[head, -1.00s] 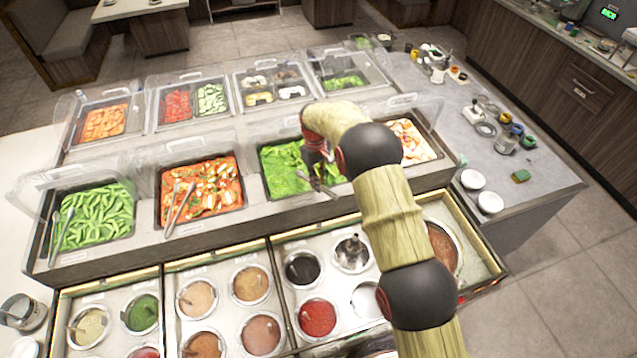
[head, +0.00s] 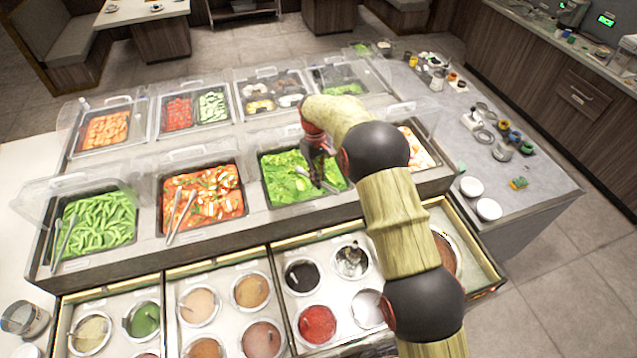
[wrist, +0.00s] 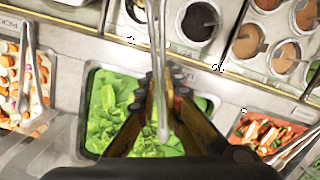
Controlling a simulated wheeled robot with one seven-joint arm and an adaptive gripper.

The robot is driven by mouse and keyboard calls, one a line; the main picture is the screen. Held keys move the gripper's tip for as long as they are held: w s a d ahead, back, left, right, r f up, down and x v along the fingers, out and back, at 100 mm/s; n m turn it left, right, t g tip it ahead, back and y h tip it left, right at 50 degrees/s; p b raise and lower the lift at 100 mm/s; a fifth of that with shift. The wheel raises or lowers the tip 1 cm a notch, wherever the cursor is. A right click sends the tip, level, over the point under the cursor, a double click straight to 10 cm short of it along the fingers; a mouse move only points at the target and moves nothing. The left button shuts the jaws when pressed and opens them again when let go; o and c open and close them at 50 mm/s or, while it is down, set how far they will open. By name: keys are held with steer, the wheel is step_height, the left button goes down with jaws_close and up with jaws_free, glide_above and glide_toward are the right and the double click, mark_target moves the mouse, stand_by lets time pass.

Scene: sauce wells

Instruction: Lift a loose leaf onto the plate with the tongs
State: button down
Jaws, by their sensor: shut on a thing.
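My gripper (head: 318,178) is over the front bin of green leaves (head: 278,178). It is shut on metal tongs (wrist: 157,35), whose long arms run up between the fingers in the wrist view (wrist: 163,92). In the head view only a short, thin piece of the tongs shows beside the fingers. The leaves also fill the bin in the wrist view (wrist: 105,105). No single loose leaf stands out, and I cannot tell whether the tongs hold one. No plate is clearly recognisable; two white round dishes (head: 488,208) stand on the grey counter at the right.
Bins of green pods (head: 97,220) and red mixed salad (head: 203,195) lie to the left, each with tongs. Sauce wells (head: 318,322) line the near side. Clear guards (head: 205,153) stand behind the front bins.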

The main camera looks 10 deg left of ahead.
step_height(320, 180, up, 5)
steer(key=shift+r+p, duration=0.1)
steer(key=shift+p, duration=0.7)
steer(key=c, duration=2.1)
jaws_free()
steer(key=shift+c, duration=0.2)
step_height(320, 180, down, 8)
steer(key=s+a+m+g+b, duration=0.1)
steer(key=a+m+b, duration=0.1)
steer(key=shift+s+a+m+g+b, duration=0.25)
steer(key=shift+a+m+g+b, duration=0.05)
steer(key=shift+m+b, duration=0.1)
